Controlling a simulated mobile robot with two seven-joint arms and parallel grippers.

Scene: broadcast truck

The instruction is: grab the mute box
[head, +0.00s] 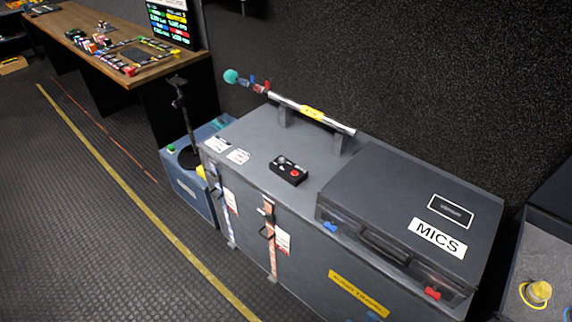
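A small black box with a red button and grey knobs (287,173), which looks like the mute box, lies on top of the grey equipment cabinet (250,135). It sits near the cabinet's front edge, left of the MICS case. No label on it can be read. Neither of my grippers shows in the head view.
A closed dark case marked MICS (400,200) covers the cabinet's right part. A silver pole with a teal tip (310,112) rests on two supports behind the box. A blue case (190,190) and a wooden desk (150,72) stand left. Open floor lies in front.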

